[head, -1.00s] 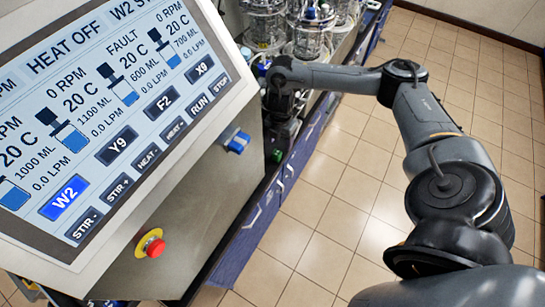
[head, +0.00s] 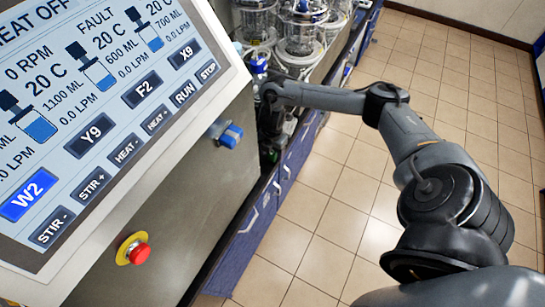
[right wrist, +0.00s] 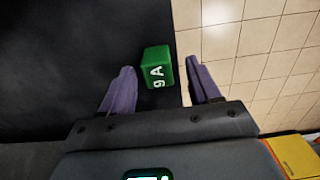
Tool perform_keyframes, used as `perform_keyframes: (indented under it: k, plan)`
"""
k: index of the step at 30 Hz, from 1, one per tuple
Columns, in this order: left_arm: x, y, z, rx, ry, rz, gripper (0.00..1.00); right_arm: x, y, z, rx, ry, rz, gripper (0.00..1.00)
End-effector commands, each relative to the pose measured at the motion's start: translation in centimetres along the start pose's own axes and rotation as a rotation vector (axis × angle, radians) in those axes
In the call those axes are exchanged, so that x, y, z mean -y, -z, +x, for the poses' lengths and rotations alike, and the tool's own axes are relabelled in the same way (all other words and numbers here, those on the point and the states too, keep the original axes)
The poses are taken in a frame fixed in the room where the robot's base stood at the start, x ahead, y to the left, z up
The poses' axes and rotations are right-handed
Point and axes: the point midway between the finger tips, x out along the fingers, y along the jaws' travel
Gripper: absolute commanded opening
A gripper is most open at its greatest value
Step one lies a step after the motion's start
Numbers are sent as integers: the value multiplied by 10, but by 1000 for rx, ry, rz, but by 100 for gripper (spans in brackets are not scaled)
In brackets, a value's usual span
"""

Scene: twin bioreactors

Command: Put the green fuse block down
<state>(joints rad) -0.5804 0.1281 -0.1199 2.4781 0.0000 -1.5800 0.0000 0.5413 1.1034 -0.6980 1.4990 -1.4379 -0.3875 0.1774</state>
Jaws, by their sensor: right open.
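The green fuse block (right wrist: 158,67), with white markings on its side, is on a dark surface close to its edge in the right wrist view. My right gripper (right wrist: 160,72) is open, with one purple finger on each side of the block and a visible gap to each. The block is not held. In the head view, my right gripper (head: 269,149) hangs low beside the console, small and dark, and mostly hides the block. My left gripper is not in view.
A tilted control screen (head: 110,95) and a console with a red stop button (head: 138,252) and a blue knob (head: 230,136) fill the left. Glass vessels (head: 300,25) stand behind the gripper. Tiled floor (head: 330,220) lies right of the dark surface's edge.

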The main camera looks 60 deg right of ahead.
Motion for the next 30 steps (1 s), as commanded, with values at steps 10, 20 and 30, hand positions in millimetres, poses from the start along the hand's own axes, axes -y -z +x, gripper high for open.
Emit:
perform_keyframes:
  k: [10,20,30]
  plan:
    - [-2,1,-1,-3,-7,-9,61,0,0,10,1,-1,1,62]
    - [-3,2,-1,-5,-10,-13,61,0,0,9,1,-2,1,17]
    - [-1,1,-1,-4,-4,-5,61,-1,0,9,1,-2,1,6]
